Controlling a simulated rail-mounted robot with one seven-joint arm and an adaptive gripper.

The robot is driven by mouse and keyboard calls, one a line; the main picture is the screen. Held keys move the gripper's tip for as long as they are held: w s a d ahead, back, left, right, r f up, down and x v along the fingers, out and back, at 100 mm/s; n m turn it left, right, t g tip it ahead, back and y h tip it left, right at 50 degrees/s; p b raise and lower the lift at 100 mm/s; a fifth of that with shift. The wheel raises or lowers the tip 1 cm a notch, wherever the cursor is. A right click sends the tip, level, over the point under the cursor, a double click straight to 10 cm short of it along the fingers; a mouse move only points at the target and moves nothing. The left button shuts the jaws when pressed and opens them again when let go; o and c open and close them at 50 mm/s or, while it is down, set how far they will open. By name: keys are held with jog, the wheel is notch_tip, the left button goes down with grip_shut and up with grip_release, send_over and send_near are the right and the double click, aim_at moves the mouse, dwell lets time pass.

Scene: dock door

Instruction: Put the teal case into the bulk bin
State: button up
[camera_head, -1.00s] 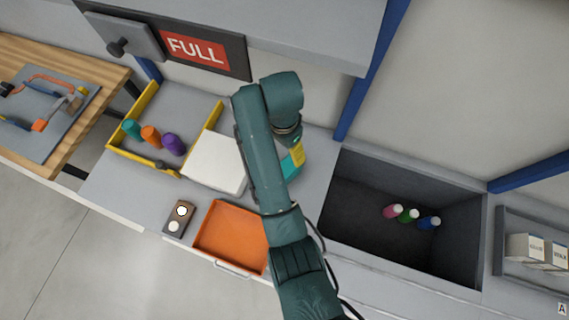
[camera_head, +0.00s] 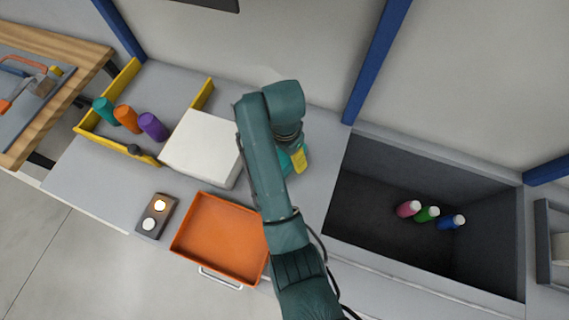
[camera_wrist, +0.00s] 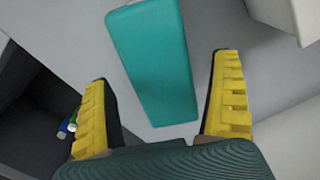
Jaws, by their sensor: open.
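The teal case (camera_wrist: 153,62) lies on the grey counter in the wrist view, its near end between my open fingertips with a gap on each side. In the head view only a sliver of the teal case (camera_head: 284,163) shows, the rest hidden by my arm. My gripper (camera_wrist: 165,100) has yellow pads and is open and empty; its yellow finger (camera_head: 299,158) shows in the head view beside the case. The bulk bin (camera_head: 372,262) is the deep dark bin to the right of my gripper; its dark wall also shows at the left in the wrist view.
Pink (camera_head: 408,208), green (camera_head: 427,213) and blue (camera_head: 452,221) bottles are in the bulk bin. A white box (camera_head: 203,148), an orange tray (camera_head: 222,240), a lamp box (camera_head: 156,216) and a yellow-walled bay (camera_head: 92,134) with several-coloured bottles are left of my arm.

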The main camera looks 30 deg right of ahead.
jog(key=shift+f, duration=0.3)
jog(key=c, duration=1.4)
jog(key=shift+o, duration=0.2)
notch_tip(320, 180, up, 10)
jog(key=p, duration=1)
jog(key=shift+r, duration=0.15)
